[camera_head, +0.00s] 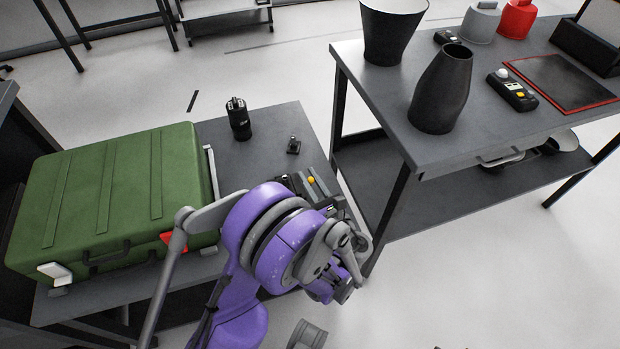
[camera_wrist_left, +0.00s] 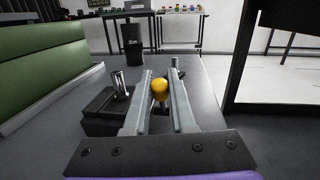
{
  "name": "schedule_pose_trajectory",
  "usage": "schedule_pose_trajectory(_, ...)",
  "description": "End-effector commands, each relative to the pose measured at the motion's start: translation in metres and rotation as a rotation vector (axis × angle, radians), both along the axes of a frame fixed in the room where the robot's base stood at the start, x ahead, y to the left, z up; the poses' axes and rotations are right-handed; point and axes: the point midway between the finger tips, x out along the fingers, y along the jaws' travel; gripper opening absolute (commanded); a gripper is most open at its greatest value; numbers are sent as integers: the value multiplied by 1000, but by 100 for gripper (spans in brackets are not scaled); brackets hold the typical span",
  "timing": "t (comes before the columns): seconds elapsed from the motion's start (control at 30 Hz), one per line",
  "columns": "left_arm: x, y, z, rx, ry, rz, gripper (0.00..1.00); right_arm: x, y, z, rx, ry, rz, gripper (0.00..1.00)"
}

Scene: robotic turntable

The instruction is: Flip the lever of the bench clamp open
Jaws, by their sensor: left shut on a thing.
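The bench clamp is a dark block with a metal post, seen in the left wrist view (camera_wrist_left: 104,112) left of my fingers. In the head view the clamp (camera_head: 289,183) is partly covered by my purple left arm. Its lever has a yellow ball knob (camera_wrist_left: 160,88), which also shows in the head view as a small yellow dot (camera_head: 311,180). My left gripper (camera_wrist_left: 161,78) is shut on the lever, with a grey finger on either side of the knob. Most of the lever below the knob is hidden. My right gripper is not in view.
A green case (camera_head: 110,190) fills the left of the grey bench (camera_head: 265,125). A black bottle-like object (camera_head: 238,120) and a small black fixture (camera_head: 293,146) stand behind the clamp. A second table (camera_head: 390,105) with black vases stands to the right, across a floor gap.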

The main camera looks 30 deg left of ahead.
Motion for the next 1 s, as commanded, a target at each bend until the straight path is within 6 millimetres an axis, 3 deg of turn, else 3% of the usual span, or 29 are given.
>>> schedule_pose_trajectory(0.03, 0, -2, -7, 17, -12, -2, 0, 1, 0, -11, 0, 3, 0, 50)
schedule_pose_trajectory(0.13, -2, -4, -7, 43, -37, -1, 0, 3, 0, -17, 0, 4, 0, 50)
schedule_pose_trajectory(0.43, -3, -5, -3, 52, -47, -3, 0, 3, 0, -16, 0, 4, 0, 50)
schedule_pose_trajectory(0.47, -3, -5, -3, 51, -47, -3, 25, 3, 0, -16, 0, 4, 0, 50)
schedule_pose_trajectory(0.63, -3, -4, -3, 53, -46, -2, 53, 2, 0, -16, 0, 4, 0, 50)
schedule_pose_trajectory(1.0, -6, -10, -4, 52, -47, -4, 53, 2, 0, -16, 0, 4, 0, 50)
